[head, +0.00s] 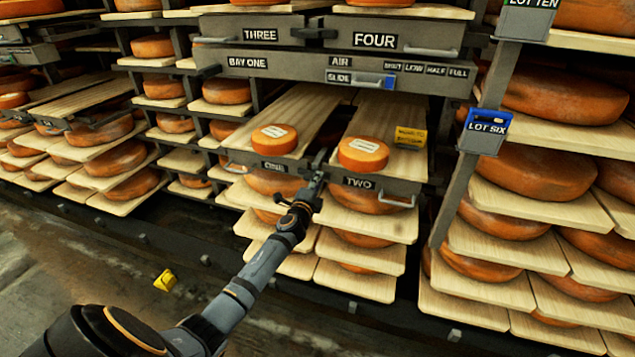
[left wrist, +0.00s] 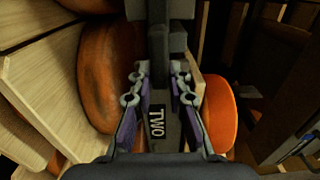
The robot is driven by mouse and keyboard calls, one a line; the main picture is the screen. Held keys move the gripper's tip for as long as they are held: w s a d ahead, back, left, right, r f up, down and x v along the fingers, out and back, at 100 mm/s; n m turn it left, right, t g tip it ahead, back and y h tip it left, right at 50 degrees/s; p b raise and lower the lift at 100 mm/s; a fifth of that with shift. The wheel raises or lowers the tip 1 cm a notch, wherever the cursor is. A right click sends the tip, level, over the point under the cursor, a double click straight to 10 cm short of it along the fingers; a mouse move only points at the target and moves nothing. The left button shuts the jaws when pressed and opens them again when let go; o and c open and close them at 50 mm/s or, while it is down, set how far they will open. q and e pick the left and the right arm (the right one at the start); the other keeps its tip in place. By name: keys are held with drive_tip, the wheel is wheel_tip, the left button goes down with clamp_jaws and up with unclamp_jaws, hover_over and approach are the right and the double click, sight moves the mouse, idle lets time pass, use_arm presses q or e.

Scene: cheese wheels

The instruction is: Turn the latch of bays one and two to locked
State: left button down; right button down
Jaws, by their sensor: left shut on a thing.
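The tray of bay one (head: 300,108) and the tray of bay two (head: 382,112) stand out side by side, each with a small labelled cheese wheel (head: 275,139) on it. The plate marked TWO (head: 358,182) is clear; the plate marked ONE is partly hidden. A dark latch (head: 321,157) stands between the two fronts. My left gripper (head: 314,180) is shut on this latch from the front. In the left wrist view the fingers (left wrist: 159,78) close on both sides of a dark bar, with the TWO plate (left wrist: 156,122) between them. The latch's exact angle is hard to tell.
Above are the AIR slide panel (head: 330,66) and bays THREE and FOUR with a dark latch (head: 314,34) between them. Full cheese racks stand on both sides; LOT SIX's blue holder (head: 484,131) is at right. A yellow object (head: 165,280) lies on the floor.

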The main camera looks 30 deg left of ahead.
use_arm(q)
drive_tip(key=c, duration=1.3)
unclamp_jaws()
drive_tip(key=shift+f, duration=0.1)
drive_tip(key=shift+s, duration=0.1)
drive_tip(key=v, duration=1.2)
